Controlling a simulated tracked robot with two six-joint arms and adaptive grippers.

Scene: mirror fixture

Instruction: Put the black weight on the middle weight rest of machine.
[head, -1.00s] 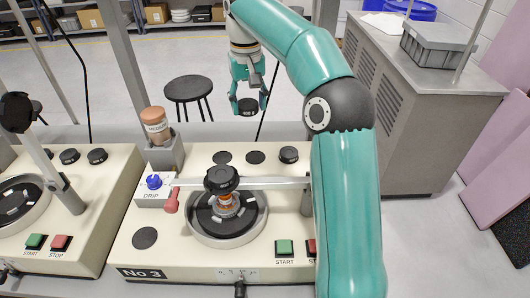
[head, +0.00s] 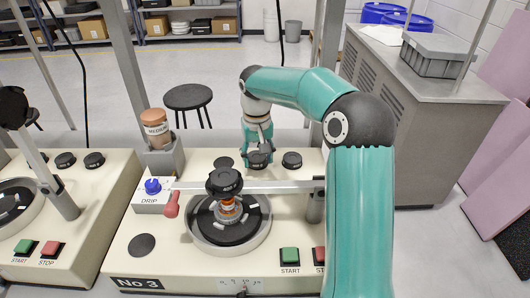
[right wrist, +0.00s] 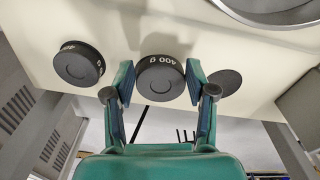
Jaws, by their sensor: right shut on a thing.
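My right gripper (head: 258,158) is shut on a black weight (right wrist: 160,78) marked 400 g, as the right wrist view shows. In the head view the held weight (head: 259,160) is over the middle weight rest at the back of machine No 3 (head: 150,222). It hides that rest, and I cannot tell whether it touches it. The left rest (head: 223,162) is a bare dark disc; it also shows in the right wrist view (right wrist: 227,83). A second black weight (head: 292,160) sits at the right rest. My left gripper is out of view.
The machine's metal lever arm (head: 275,187), with a black knob (head: 224,181) over the round plate, crosses in front of my right gripper. A brown-capped bottle (head: 155,128) stands at the back left. Another machine (head: 80,205) stands at left.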

